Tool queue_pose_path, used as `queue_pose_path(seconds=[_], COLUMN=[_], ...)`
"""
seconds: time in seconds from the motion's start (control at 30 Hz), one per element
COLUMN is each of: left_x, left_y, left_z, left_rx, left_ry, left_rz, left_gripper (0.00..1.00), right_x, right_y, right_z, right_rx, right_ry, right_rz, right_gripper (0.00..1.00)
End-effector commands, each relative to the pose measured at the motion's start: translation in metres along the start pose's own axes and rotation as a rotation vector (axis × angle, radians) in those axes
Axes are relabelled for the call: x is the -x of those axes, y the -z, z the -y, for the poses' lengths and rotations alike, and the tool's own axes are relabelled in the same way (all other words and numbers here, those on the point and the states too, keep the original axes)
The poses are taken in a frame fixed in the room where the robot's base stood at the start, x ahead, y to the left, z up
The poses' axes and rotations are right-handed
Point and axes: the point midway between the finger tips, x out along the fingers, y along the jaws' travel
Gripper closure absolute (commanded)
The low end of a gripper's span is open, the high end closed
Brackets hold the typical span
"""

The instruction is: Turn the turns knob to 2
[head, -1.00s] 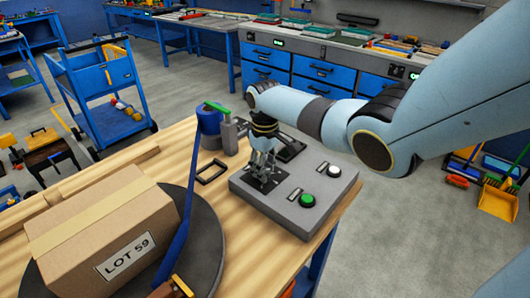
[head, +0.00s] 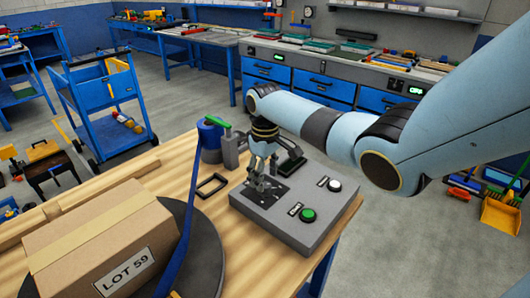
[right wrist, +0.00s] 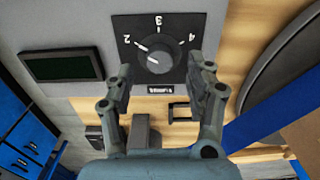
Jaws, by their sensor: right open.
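The turns knob (right wrist: 156,59) is a round dark knob on a black dial plate (right wrist: 178,75) marked 2, 3 and 4, which appears upside down in the right wrist view. Its white pointer line points toward the 2. In the head view the plate (head: 278,195) lies at the left end of the grey panel (head: 285,232), with the knob largely hidden by my fingers. My right gripper (head: 260,186) is over the plate, pointing down. In the right wrist view its open fingers (right wrist: 160,75) stand on either side of the knob, apart from it. My left gripper is out of view.
The panel also carries a green button (head: 308,215), a white button (head: 334,185) and a dark display (right wrist: 61,66). A cardboard box (head: 95,235) sits on a dark round turntable (head: 212,250) at left.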

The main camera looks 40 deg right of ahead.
Motion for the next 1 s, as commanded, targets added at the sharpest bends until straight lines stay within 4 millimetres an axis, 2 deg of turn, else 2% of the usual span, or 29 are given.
queue_pose_path(seconds=[0.2, 0.4, 0.6, 1.0], left_x=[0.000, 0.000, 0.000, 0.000], left_y=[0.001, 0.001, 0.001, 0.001], left_z=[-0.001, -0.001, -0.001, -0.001], left_rx=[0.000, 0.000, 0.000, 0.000], left_ry=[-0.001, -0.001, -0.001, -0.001], left_rz=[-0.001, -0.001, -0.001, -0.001], left_gripper=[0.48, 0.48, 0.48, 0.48], right_x=[0.051, 0.083, 0.092, 0.092], right_y=[0.001, 0.001, 0.000, 0.000], right_z=[-0.001, 0.000, 0.000, 0.000], right_rx=[0.001, 0.000, 0.001, 0.000], right_ry=[-0.003, -0.001, -0.001, -0.001], right_rz=[-0.004, -0.002, 0.000, 0.000], right_gripper=[0.45, 0.45, 0.45, 0.45])
